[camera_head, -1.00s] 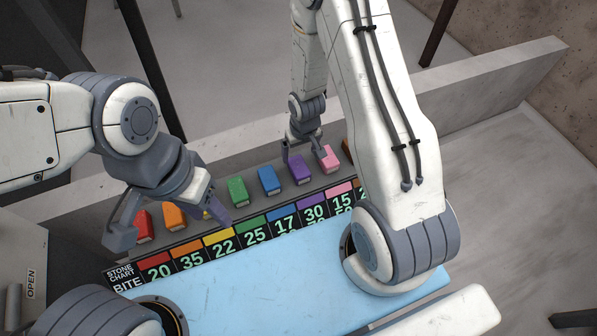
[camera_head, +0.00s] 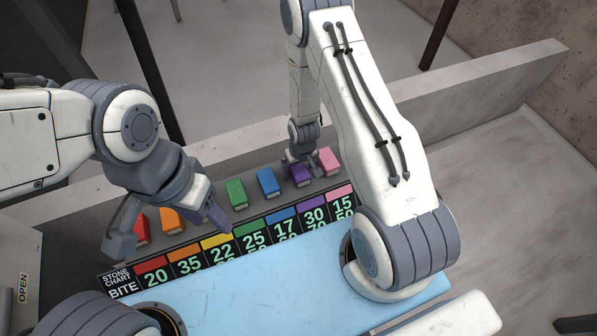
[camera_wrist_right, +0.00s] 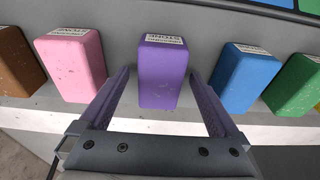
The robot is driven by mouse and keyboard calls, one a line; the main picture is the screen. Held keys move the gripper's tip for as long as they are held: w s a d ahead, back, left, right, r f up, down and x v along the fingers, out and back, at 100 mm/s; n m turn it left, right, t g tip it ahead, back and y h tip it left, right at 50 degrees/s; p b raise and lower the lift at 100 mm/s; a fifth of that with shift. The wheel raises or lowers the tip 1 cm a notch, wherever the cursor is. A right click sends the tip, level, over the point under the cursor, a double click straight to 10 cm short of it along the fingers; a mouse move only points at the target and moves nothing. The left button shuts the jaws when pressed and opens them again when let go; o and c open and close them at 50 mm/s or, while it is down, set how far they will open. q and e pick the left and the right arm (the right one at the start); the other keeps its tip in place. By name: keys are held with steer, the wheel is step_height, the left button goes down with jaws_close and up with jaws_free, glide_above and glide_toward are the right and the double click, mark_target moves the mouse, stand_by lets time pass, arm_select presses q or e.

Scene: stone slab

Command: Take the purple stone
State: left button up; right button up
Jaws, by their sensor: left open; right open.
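The purple stone (camera_head: 300,176) stands on the grey slab between the blue and pink stones. It also shows in the right wrist view (camera_wrist_right: 163,72), upright with a label on top. My right gripper (camera_head: 302,164) is open at the purple stone. In the right wrist view its two fingers (camera_wrist_right: 163,95) reach forward on either side of the stone's near part, with gaps between fingers and stone. My left gripper (camera_head: 172,240) is open and empty at the left, over the chart and in front of the orange stone.
The pink stone (camera_wrist_right: 72,65) and blue stone (camera_wrist_right: 243,77) stand close on either side of the purple one. Green (camera_head: 237,193), orange (camera_head: 171,220) and red (camera_head: 141,229) stones stand further left. A numbered stone chart (camera_head: 232,242) lies in front of the row.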

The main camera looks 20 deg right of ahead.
steer(key=shift+f, duration=0.25)
steer(key=shift+c, duration=0.3)
jaws_close()
